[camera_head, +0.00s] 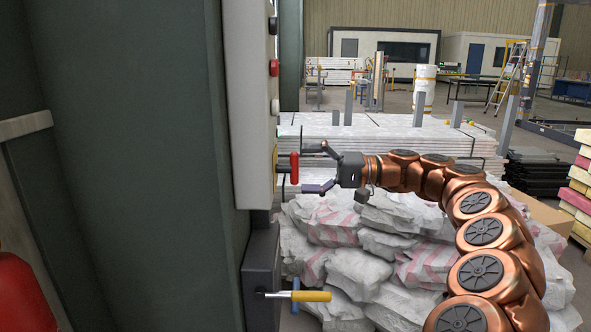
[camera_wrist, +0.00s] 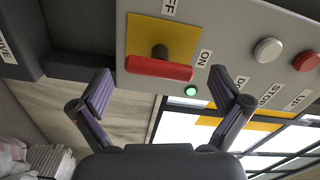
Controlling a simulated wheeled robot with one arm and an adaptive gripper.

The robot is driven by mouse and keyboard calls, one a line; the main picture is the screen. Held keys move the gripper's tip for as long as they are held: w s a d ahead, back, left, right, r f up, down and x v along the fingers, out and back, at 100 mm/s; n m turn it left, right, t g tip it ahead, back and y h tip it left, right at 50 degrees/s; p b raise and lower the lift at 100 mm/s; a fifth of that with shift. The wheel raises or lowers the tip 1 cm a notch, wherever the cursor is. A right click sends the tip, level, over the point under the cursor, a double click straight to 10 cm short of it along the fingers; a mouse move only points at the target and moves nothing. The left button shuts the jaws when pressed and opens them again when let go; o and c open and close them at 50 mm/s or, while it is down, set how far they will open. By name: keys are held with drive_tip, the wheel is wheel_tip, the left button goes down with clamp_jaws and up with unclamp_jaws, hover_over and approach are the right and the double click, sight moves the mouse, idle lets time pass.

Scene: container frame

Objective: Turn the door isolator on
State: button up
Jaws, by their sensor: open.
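The door isolator has a red bar handle (camera_wrist: 158,68) on a dark shaft over a yellow plate (camera_wrist: 175,35). In the wrist view the bar lies level across the picture, its right end close to the ON label (camera_wrist: 205,58); the OFF label (camera_wrist: 169,8) is above. In the head view the red handle (camera_head: 294,168) stands upright at the side of the grey control box (camera_head: 250,110). My gripper (camera_head: 312,168) is open in front of it. Its fingers (camera_wrist: 162,80) are spread to either side of the bar, apparently not touching it.
A green lamp (camera_wrist: 190,91) sits beside the handle. White (camera_wrist: 268,51) and red (camera_wrist: 306,61) push buttons are to the right. A dark lower box (camera_head: 262,275) has a yellow-handled lever (camera_head: 310,296). White sacks (camera_head: 350,270) are piled beneath my arm.

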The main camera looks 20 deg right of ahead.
drive_tip(key=v, duration=0.9)
drive_tip(key=shift+r, duration=0.1)
idle(0.3)
